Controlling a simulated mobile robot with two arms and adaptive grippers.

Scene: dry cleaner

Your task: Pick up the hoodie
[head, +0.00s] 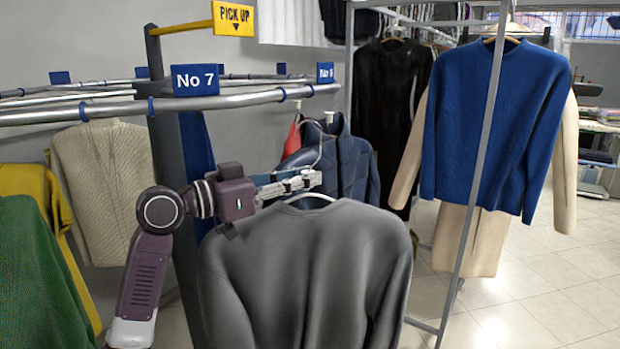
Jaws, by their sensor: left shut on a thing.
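A grey long-sleeved top (315,265), the nearest match to the hoodie, hangs on a hanger in the front middle; no hood shows on it. The hanger's thin wire hook (321,150) rises above its collar. My left gripper (312,179) reaches in from the left just above the collar and is shut on the hanger at the base of its hook. The top's lower part is cut off by the picture's bottom edge. My right gripper is not in view.
A metal rail (130,110) with blue number signs runs above my left arm. A dark blue jacket (350,165) hangs close behind the gripper. A grey rack post (470,190) stands right of the top, before a blue sweater (485,130). Tiled floor (540,290) lies open at right.

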